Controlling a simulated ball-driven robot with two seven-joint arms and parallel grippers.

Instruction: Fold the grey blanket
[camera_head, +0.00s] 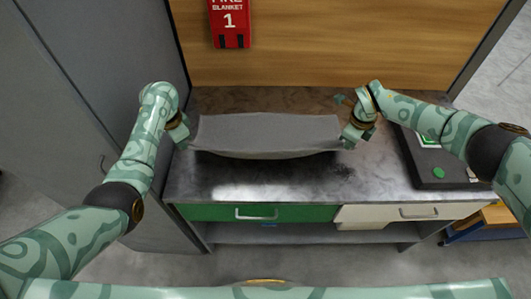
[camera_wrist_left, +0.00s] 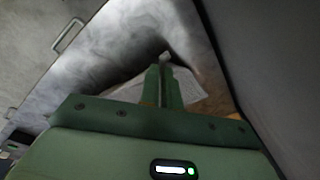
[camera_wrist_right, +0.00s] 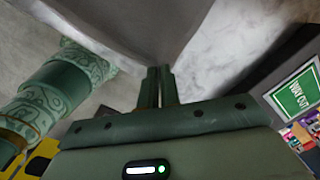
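The grey blanket (camera_head: 268,132) is stretched above the metal worktop between my two grippers, its near edge sagging in the middle with a shadow beneath. My left gripper (camera_head: 185,138) is shut on its left near corner; in the left wrist view the fingers (camera_wrist_left: 163,85) are together with pale cloth (camera_wrist_left: 203,84) beside them. My right gripper (camera_head: 347,140) is shut on the right near corner; in the right wrist view the closed fingers (camera_wrist_right: 159,84) meet the blanket's edge (camera_wrist_right: 125,30). The cloth between the fingers is mostly hidden.
The worktop (camera_head: 250,180) is bare in front of the blanket. A black case (camera_head: 440,172) with a green button lies at the right. Green (camera_head: 257,213) and cream (camera_head: 405,212) drawers are below. A red fire blanket pouch (camera_head: 230,22) hangs on the wooden wall; a grey cabinet (camera_head: 100,70) stands left.

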